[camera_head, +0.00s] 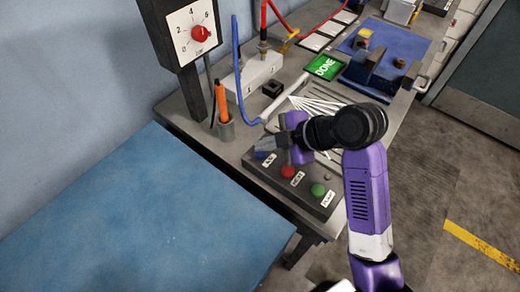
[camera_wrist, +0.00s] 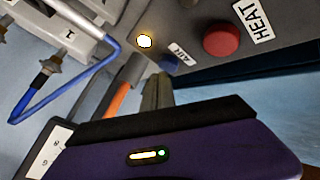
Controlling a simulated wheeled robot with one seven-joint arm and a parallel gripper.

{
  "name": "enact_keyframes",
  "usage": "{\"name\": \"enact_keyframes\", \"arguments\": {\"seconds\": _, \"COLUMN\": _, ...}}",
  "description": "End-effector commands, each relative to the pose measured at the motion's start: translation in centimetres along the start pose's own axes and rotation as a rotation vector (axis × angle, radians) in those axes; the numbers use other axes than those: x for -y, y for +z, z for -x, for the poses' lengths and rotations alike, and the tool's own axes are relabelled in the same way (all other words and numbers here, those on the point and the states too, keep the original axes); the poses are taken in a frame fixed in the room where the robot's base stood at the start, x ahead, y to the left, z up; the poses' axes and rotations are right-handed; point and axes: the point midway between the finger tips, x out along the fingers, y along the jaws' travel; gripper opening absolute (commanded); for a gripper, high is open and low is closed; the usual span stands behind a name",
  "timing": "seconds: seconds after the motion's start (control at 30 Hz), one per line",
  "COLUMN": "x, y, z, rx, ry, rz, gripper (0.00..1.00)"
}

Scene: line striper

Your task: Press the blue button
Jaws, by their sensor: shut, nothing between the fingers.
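The blue button (camera_wrist: 168,62) sits on the grey control panel, beside a small white label, in the wrist view. In the head view the blue button (camera_head: 261,155) is partly hidden by my gripper at the panel's upper left end. My gripper (camera_head: 268,147) is shut and empty, with its fingers over that end of the panel. In the wrist view the closed fingertips (camera_wrist: 158,78) are right beside the blue button and overlap its lower edge. I cannot tell whether they touch it.
A red button (camera_head: 288,172) labelled HEAT and a green button (camera_head: 318,190) share the panel. A lit lamp (camera_wrist: 145,41) is near the blue button. A cup with an orange-handled tool (camera_head: 223,105), a blue hose (camera_head: 237,70) and a dial post (camera_head: 192,90) stand behind.

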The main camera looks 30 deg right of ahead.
Motion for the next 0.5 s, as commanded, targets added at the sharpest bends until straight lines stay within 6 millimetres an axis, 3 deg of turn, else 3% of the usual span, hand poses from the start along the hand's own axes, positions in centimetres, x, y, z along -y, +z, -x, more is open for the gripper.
{"name": "enact_keyframes", "arguments": {"seconds": 0.5, "x": 0.34, "y": 0.31, "z": -0.45, "rx": 0.000, "ry": -0.001, "rz": 0.000, "gripper": 0.00}}
